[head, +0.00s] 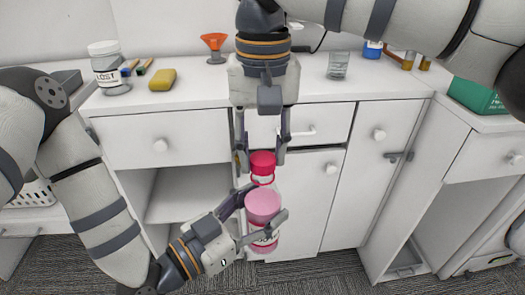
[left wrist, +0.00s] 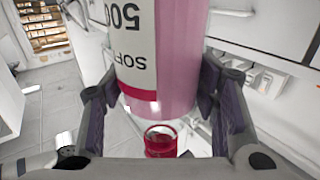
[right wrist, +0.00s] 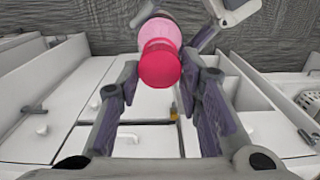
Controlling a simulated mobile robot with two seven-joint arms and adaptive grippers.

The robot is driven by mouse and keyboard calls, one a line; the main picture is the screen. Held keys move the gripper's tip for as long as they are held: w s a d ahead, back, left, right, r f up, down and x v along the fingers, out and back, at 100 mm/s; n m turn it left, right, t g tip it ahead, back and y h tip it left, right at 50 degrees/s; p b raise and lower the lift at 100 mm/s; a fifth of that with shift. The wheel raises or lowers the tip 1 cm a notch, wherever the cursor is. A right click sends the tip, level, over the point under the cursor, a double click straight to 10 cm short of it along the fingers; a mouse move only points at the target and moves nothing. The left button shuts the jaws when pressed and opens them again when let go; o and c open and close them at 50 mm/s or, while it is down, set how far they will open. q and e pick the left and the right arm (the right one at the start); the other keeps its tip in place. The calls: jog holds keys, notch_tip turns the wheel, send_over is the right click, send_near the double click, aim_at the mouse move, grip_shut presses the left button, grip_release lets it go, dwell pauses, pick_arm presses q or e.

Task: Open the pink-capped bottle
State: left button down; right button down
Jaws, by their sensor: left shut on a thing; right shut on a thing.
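The bottle (head: 263,206) is pink with a white and pink label, held roughly upright in front of the cabinets. My left gripper (head: 262,212) is shut around its body from below left. The left wrist view shows the bottle (left wrist: 175,60) large between the fingers. The red-pink cap (head: 262,160) is just above the bottle, between the fingertips of my right gripper (head: 262,157), which points down and is shut on it. The cap (right wrist: 160,65) overlaps the bottle in the right wrist view. I cannot tell whether the cap is still joined to the neck.
A green box (head: 478,96) stands at the right. Cabinet fronts with knobs and handles lie close behind the grippers.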

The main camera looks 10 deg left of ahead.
jog(key=shift+r, duration=0.6)
jog(key=shift+r, duration=0.1)
